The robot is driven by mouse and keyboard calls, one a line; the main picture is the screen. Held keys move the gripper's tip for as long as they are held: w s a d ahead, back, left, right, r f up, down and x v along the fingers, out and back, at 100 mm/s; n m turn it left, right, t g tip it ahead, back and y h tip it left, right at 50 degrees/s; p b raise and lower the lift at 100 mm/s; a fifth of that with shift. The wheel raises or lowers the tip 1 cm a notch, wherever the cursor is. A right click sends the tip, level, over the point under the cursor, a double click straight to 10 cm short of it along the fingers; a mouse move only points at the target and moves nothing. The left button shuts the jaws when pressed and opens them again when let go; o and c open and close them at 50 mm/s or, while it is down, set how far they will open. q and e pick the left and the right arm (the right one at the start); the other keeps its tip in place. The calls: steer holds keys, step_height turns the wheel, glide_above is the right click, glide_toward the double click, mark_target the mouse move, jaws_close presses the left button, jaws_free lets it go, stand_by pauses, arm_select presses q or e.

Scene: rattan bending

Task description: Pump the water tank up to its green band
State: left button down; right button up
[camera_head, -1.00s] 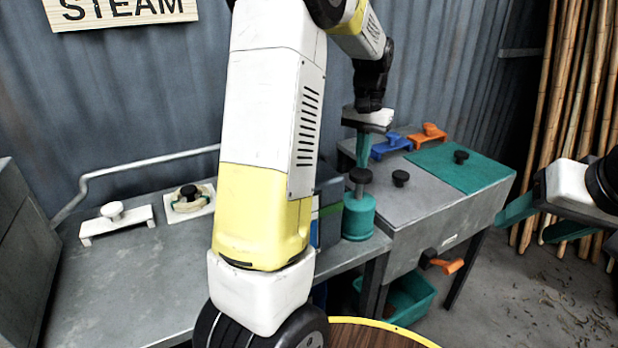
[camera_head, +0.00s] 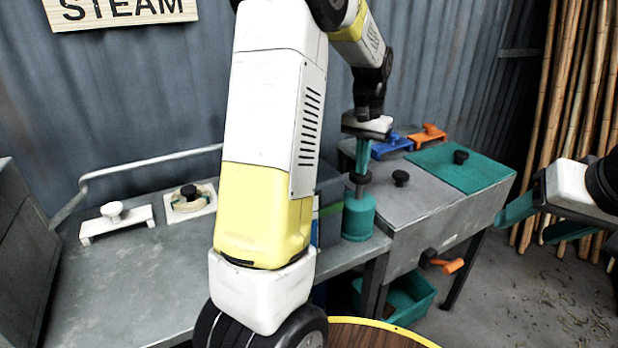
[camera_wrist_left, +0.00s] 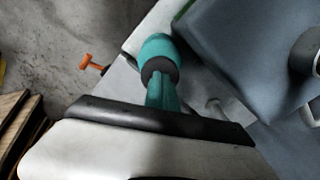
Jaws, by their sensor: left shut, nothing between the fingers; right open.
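The teal pump (camera_head: 358,217) stands on the bench edge, with a black knob (camera_head: 357,179) on its rod. My left gripper (camera_head: 361,168) is shut and empty, fingers pointing down, its tips right at the top of the knob. In the left wrist view the shut fingers (camera_wrist_left: 162,95) overlap the knob (camera_wrist_left: 159,70); I cannot tell whether they touch it. A blue-grey box (camera_wrist_left: 235,50), probably the water tank, stands beside the pump with a green strip (camera_head: 315,212). My left arm hides most of it, so its level is unseen. My right gripper (camera_head: 538,222) is open and empty.
A grey cabinet (camera_head: 425,205) with black knobs and a teal lid (camera_head: 460,167) stands right of the pump. Blue (camera_head: 390,145) and orange (camera_head: 428,133) handled pieces lie behind. A teal bin (camera_head: 410,300) sits below. Bamboo poles (camera_head: 570,100) lean at the right.

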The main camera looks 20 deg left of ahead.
mark_target(360, 178)
arm_select(q)
steer(key=shift+f, duration=2.25)
steer(key=shift+r, duration=3.2)
steer(key=shift+f, duration=3.2)
steer(key=shift+r, duration=3.2)
step_height(360, 178, up, 6)
